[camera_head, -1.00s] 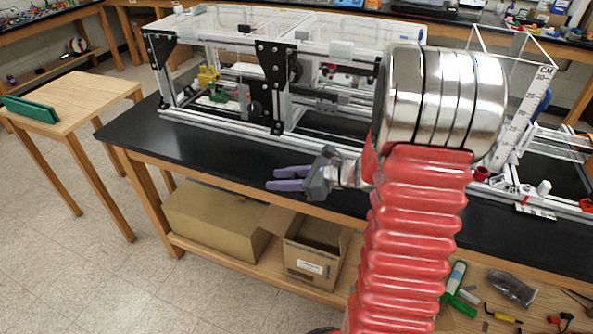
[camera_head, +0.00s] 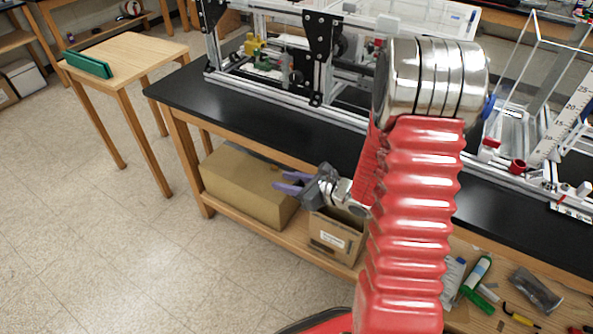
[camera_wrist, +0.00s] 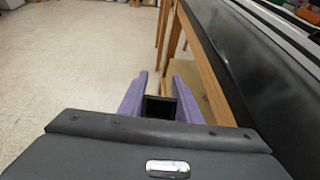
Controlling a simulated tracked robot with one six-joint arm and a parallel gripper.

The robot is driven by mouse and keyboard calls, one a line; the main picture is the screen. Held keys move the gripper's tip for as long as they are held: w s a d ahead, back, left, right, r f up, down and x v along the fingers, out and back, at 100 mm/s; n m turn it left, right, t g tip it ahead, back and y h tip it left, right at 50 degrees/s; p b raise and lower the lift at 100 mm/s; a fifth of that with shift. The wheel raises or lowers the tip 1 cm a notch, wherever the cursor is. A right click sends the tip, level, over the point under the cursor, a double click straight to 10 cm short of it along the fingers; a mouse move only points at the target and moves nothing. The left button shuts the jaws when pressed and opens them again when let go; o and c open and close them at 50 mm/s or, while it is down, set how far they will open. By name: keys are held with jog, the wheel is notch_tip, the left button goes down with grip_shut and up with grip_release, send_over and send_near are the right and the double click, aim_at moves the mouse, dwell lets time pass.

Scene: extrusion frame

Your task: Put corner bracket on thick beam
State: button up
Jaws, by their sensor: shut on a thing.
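My gripper (camera_head: 279,182) points left in the head view, in front of the bench's lower shelf and below the black bench top. In the wrist view its purple fingers (camera_wrist: 159,78) are closed on a small black square-looking piece, the corner bracket (camera_wrist: 160,108). The bracket cannot be made out in the head view. An aluminium extrusion frame (camera_head: 345,120) with black plates stands on the bench, partly hidden by my arm. I cannot tell which of its members is the thick beam.
The black bench top (camera_head: 190,95) has a free strip along its front edge. A brown box (camera_head: 240,185) and an open carton (camera_head: 335,237) sit on the lower shelf. A wooden table (camera_head: 135,55) with a green object (camera_head: 88,65) stands left. Open floor lies between.

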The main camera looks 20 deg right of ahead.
jog(key=s+a+f, duration=0.2)
jog(key=a+f, duration=0.3)
jog(key=f, duration=0.3)
jog(key=shift+s+m+h, duration=0.25)
jog(key=shift+m+h, duration=0.05)
jog(key=shift+a, duration=0.1)
